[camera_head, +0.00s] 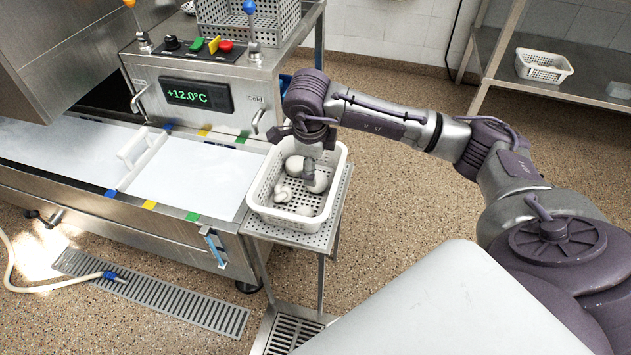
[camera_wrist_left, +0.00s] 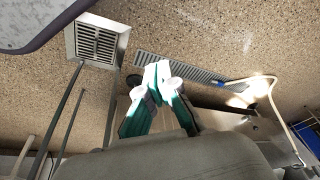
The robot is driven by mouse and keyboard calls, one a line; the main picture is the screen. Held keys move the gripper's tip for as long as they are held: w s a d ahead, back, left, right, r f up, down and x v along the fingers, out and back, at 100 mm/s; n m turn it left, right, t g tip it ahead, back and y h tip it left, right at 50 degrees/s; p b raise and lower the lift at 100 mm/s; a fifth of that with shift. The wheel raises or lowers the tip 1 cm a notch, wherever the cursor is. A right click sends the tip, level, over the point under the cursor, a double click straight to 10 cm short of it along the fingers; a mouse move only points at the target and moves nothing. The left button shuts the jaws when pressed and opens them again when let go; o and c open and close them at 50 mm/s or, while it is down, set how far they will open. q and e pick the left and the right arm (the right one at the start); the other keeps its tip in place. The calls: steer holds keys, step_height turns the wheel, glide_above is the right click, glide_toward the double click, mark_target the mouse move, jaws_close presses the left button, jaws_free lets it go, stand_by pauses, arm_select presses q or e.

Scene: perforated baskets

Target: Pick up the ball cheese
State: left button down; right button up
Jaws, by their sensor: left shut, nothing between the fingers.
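A white perforated basket (camera_head: 257,190) stands on a metal side stand and holds several pale cheeses. One round cheese (camera_head: 294,165) lies at the back left. Another rounded cheese (camera_head: 318,184) is right under and beside my right gripper (camera_head: 309,178), partly hidden by it. A small knotted-looking cheese (camera_head: 283,194) lies at the left and a small piece (camera_head: 305,211) at the front. My right gripper points down into the basket; I cannot tell whether its fingers are open or closed on the cheese. My left gripper (camera_wrist_left: 160,72) shows in the wrist view, shut and empty, above the floor.
A steel vat (camera_head: 190,165) of white liquid is left of the basket. A control box (camera_head: 205,93) reading +12.0°C and another perforated basket (camera_head: 245,22) are behind. A shelf with a white basket (camera_head: 543,66) is at the back right. The floor between is clear.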

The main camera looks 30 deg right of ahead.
mark_target(321, 180)
steer(key=x, duration=0.4)
steer(key=b+x, duration=0.1)
steer(key=x, duration=0.4)
steer(key=shift+w, duration=0.15)
arm_select(q)
steer(key=v, duration=0.6)
steer(key=shift+w, duration=0.25)
steer(key=shift+r, duration=0.1)
arm_select(e)
steer(key=shift+c, duration=0.3)
steer(key=shift+r, duration=0.1)
steer(key=c, duration=1.2)
